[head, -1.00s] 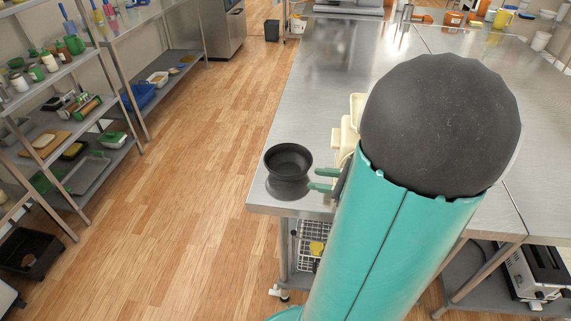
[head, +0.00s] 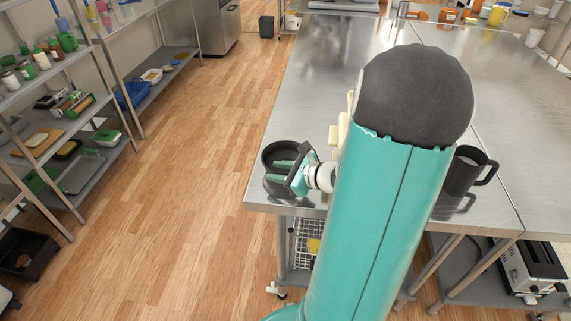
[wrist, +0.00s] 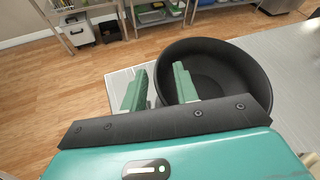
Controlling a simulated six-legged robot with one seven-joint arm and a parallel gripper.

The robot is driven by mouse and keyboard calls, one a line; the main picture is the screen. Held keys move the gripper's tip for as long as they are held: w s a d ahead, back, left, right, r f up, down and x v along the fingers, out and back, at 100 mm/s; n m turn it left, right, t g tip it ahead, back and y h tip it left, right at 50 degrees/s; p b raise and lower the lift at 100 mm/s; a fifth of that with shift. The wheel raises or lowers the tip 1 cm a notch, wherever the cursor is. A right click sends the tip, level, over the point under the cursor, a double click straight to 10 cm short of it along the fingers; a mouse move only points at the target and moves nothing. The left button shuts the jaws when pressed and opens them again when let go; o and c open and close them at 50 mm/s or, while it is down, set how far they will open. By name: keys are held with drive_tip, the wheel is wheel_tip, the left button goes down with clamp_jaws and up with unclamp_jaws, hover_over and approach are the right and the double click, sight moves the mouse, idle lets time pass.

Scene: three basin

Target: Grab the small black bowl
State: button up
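The small black bowl (head: 270,152) sits near the left front corner of the steel table. In the wrist view the bowl (wrist: 228,72) is large, right of centre, with its dark inside showing. My gripper (head: 288,172) is at the bowl's near right side. In the wrist view my gripper (wrist: 160,88) is open, with two green fingers apart. The right finger overlaps the bowl's inside and the left finger is outside its left edge, so the near left rim appears between them. Whether either finger touches the bowl cannot be told.
The steel table (head: 320,80) has clear room behind the bowl. A black mug (head: 464,170) stands on it to the right of my arm. The table's left edge drops to the wooden floor (head: 190,190). Loaded shelves (head: 60,120) stand at the far left.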

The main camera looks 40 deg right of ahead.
drive_tip(key=shift+s, duration=0.15)
clamp_jaws()
